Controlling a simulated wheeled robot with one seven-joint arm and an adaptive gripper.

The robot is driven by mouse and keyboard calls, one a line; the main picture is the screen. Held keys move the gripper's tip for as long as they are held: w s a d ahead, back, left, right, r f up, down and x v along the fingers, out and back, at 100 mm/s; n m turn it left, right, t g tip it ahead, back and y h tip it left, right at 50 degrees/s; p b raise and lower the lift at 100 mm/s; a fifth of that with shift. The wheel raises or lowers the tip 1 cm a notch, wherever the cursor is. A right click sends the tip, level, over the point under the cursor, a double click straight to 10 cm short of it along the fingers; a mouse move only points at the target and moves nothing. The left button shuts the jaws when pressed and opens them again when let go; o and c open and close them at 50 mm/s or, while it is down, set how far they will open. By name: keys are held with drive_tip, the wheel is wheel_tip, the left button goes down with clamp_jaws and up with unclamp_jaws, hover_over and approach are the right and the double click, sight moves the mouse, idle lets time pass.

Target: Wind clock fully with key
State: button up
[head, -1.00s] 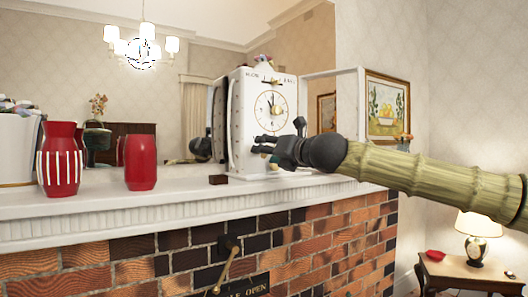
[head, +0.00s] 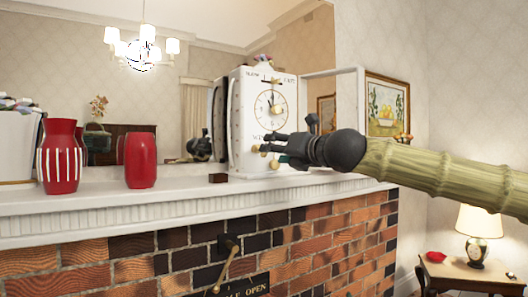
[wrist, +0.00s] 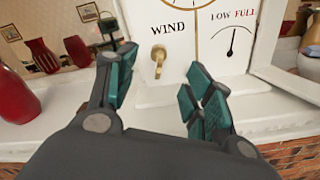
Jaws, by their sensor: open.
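The white clock (head: 247,112) stands on the mantel in the head view, its round dial facing right. In the wrist view the clock front (wrist: 196,62) shows the word WIND above a gold key (wrist: 158,54), which stands in the clock face. A LOW–FULL gauge (wrist: 235,42) is to its right, its needle close to upright. My gripper (head: 266,148) is in front of the lower clock face. In the wrist view my gripper (wrist: 157,82) is open, its teal-padded fingers on either side of the key and apart from it. Nothing is held.
The white mantel (head: 100,207) runs under the clock. A plain red vase (head: 140,160) and a striped red vase (head: 60,157) stand further left. A mirror is behind. A lamp (head: 478,232) stands on a side table at right.

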drive_tip(key=shift+b+v, duration=0.3)
drive_tip(key=shift+v, duration=1.05)
drive_tip(key=shift+c, duration=0.2)
